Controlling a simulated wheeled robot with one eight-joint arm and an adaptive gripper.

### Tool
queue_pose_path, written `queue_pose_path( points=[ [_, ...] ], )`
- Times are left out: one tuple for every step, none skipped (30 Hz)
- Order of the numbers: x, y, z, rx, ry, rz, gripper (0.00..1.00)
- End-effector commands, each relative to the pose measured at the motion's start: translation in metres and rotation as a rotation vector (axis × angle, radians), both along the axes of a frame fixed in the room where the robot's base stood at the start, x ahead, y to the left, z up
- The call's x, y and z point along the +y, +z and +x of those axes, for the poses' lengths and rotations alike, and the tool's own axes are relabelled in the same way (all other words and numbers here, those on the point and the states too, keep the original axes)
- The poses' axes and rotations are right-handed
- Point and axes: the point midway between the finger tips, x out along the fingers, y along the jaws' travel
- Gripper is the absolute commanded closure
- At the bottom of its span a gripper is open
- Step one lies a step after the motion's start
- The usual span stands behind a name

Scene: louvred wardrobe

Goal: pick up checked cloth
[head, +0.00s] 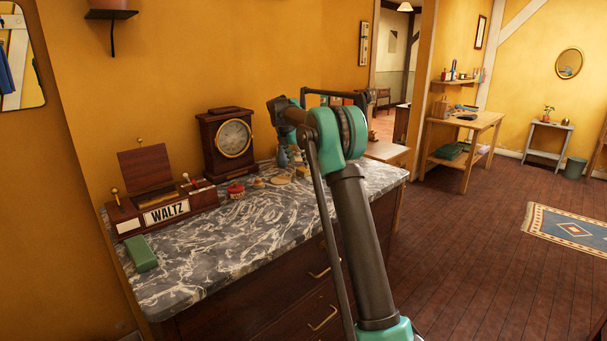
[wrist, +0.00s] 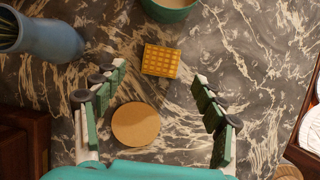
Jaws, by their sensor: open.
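A small square yellow-orange checked cloth (wrist: 161,60) lies flat on the grey marble top in the wrist view. My gripper (wrist: 160,78) is open and empty above the marble. Its two green-padded fingers stand wide apart, one on each side of the picture, with the cloth ahead between the tips and no contact visible.
A round cork disc (wrist: 135,124) lies between the fingers. A blue vase (wrist: 45,40) is at upper left and a green bowl (wrist: 170,10) just beyond the cloth. A clock (head: 228,140), a WALTZ box (head: 165,212) and a green block (head: 140,253) stand on the marble-topped chest (head: 215,255).

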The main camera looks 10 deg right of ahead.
Motion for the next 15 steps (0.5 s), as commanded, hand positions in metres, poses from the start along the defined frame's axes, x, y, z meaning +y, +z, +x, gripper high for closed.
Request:
queue_pose_path(
  points=[
    [-0.003, -0.005, 0.001, 0.0, -0.001, 0.0, 0.29],
    [-0.005, -0.008, 0.002, 0.0, -0.001, 0.0, 0.29],
    [-0.007, -0.013, 0.004, -0.001, -0.002, 0.0, 0.29],
    [-0.009, -0.017, 0.005, 0.0, -0.002, 0.0, 0.29],
    [-0.011, -0.021, 0.006, 0.0, -0.002, 0.0, 0.29],
    [-0.013, -0.027, 0.008, 0.0, -0.002, 0.0, 0.29],
    [-0.014, -0.031, 0.009, 0.0, -0.002, 0.0, 0.29],
    [-0.016, -0.034, 0.009, 0.0, -0.002, 0.0, 0.29],
    [-0.017, -0.038, 0.01, 0.0, -0.001, 0.0, 0.29],
    [-0.017, -0.039, 0.01, 0.0, -0.001, 0.0, 0.29],
    [-0.018, -0.04, 0.01, 0.0, -0.001, 0.0, 0.29],
    [-0.018, -0.041, 0.011, 0.0, -0.001, 0.0, 0.29],
    [-0.018, -0.041, 0.011, 0.0, -0.001, 0.0, 0.29],
    [-0.018, -0.04, 0.011, 0.0, -0.001, 0.0, 0.29],
    [-0.018, -0.04, 0.011, 0.0, -0.001, 0.0, 0.29]
  ],
)
